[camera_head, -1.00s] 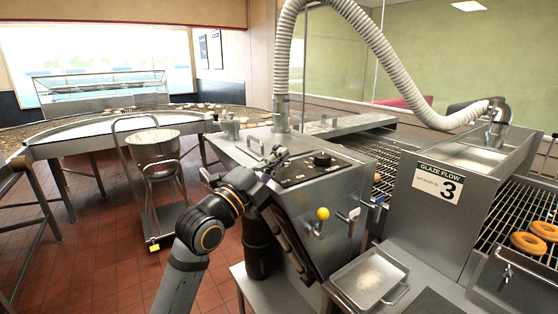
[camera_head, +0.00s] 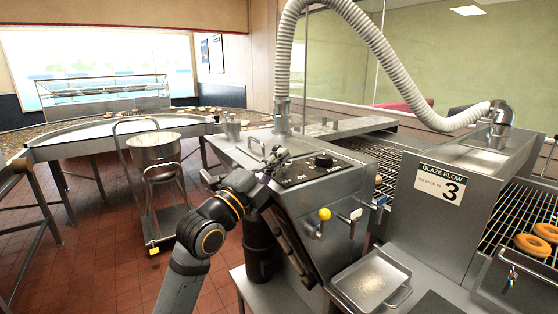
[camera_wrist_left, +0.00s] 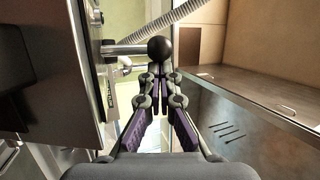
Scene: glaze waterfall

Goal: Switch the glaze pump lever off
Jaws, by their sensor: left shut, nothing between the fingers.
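My left gripper (camera_head: 278,155) is over the near left edge of the steel glaze machine's control panel (camera_head: 300,172) in the head view. In the left wrist view its fingers (camera_wrist_left: 160,75) are together and empty. A black ball knob (camera_wrist_left: 160,48) on a steel rod shows just past the fingertips; I cannot tell whether they touch. The rod comes out of a panel on the left. In the head view, a lever with a yellow ball (camera_head: 324,214) sits on the machine's front face, apart from the gripper. No readable label shows which is the pump lever. My right gripper is not in view.
A black dial (camera_head: 323,160) stands on the panel. A ribbed hose (camera_head: 375,38) arches overhead. The glaze box (camera_head: 432,215) and conveyor with donuts (camera_head: 532,245) are at the right. A steel tray (camera_head: 368,283) sits in front. A pot (camera_head: 154,152) on a cart stands at the left.

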